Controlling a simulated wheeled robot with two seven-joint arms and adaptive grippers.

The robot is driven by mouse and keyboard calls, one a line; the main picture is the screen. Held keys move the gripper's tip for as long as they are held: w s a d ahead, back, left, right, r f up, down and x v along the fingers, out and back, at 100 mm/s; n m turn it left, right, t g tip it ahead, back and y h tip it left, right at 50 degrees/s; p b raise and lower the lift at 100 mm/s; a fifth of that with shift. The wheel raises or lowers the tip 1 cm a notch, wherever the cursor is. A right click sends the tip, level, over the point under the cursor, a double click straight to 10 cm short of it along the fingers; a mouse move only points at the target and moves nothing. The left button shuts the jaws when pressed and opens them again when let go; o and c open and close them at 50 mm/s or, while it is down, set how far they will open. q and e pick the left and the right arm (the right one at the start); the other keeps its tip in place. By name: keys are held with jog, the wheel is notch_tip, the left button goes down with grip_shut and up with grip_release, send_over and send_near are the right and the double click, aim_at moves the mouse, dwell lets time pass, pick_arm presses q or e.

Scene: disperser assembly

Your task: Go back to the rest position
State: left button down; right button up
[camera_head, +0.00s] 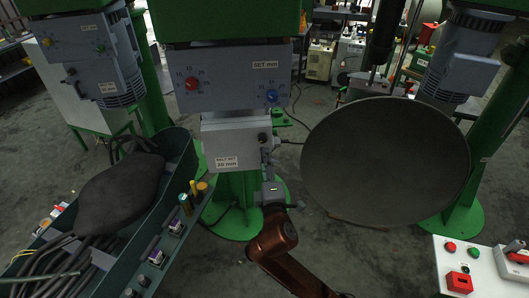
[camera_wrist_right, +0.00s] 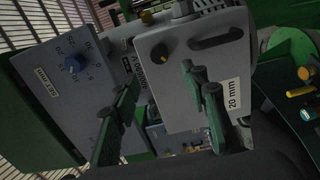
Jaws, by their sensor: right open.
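My right gripper (camera_head: 269,152) is at the middle of the head view, on the end of my brown arm (camera_head: 275,240). It stands just right of a grey box (camera_head: 222,146) with a "20 mm" label, below the central machine's control panel. In the right wrist view, the two green fingers of my right gripper (camera_wrist_right: 160,78) are spread apart, with the grey box (camera_wrist_right: 165,45) behind and between them. I see nothing held. I cannot tell whether a finger touches the box. My left gripper is not in view.
A large dark disc (camera_head: 385,160) stands close on the right of my right gripper. A green-grey trough (camera_head: 185,165) with dark hoses and a dark sack is at left. A white button panel (camera_head: 460,270) is at lower right. Green machine columns (camera_head: 490,150) flank the floor.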

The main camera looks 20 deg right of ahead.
jog(key=shift+s+a, duration=0.15)
jog(key=shift+s, duration=0.9)
